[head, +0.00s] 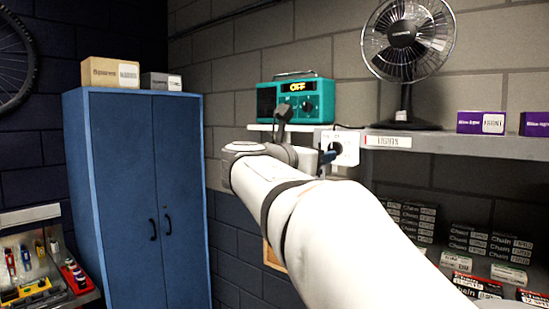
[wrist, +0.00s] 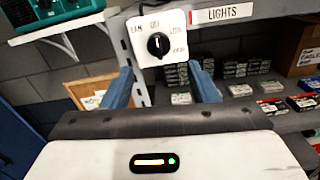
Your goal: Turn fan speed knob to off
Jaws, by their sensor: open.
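The fan speed knob (wrist: 158,45) is black and round, on a white plate (wrist: 143,57) with small labels around it; its pale mark points roughly up in the wrist view. The label text is too small to read surely. The plate also shows in the head view (head: 350,152), at the left end of the shelf. My gripper (wrist: 162,70) is open, with its blue fingers spread to either side below the knob and nothing between them. In the head view my gripper (head: 327,157) is close to the plate, partly hidden by my arm. The black fan (head: 405,40) stands on the shelf.
A teal radio (head: 318,101) with a lit OFF display sits on a small bracket shelf left of the plate. The grey shelf (head: 450,145) carries purple boxes (head: 482,122); chain boxes (head: 411,219) are below. A blue cabinet (head: 130,190) stands at left.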

